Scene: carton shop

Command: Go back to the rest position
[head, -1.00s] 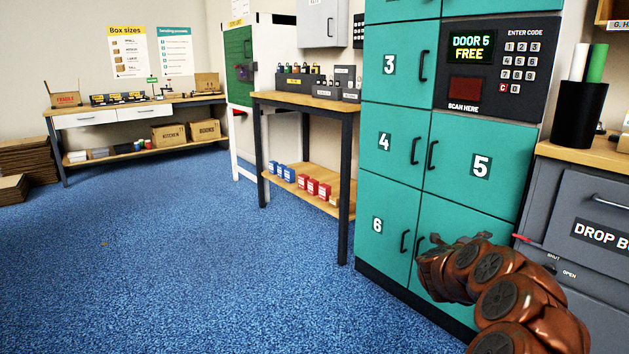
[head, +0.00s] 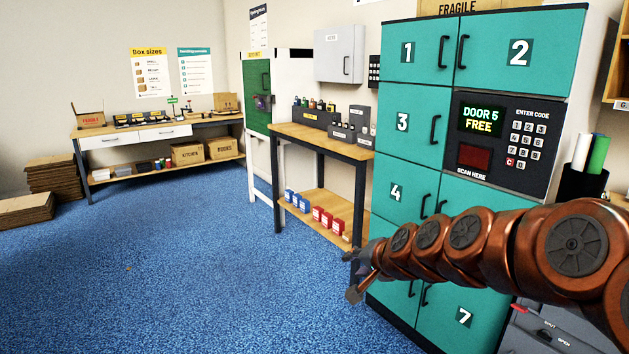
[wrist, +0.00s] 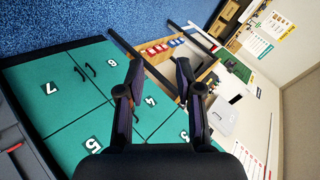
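My gripper (head: 357,277) is at the end of my copper-coloured arm, in front of the lower left part of the teal lockers (head: 409,108) in the head view. In the wrist view my gripper (wrist: 157,75) has its two dark fingers apart, with nothing between them but the view of the lockers and a wooden bench behind. It is open and empty. My arm reaches in from the right and hides door 5 and part of the doors below it in the head view. The locker doors that show look shut.
A locker panel (head: 502,144) reads "DOOR 5 FREE". A wooden bench (head: 318,138) stands left of the lockers, with blue and red boxes on its lower shelf. A packing table (head: 205,124) is at the back left. The blue floor (head: 190,275) in front is clear.

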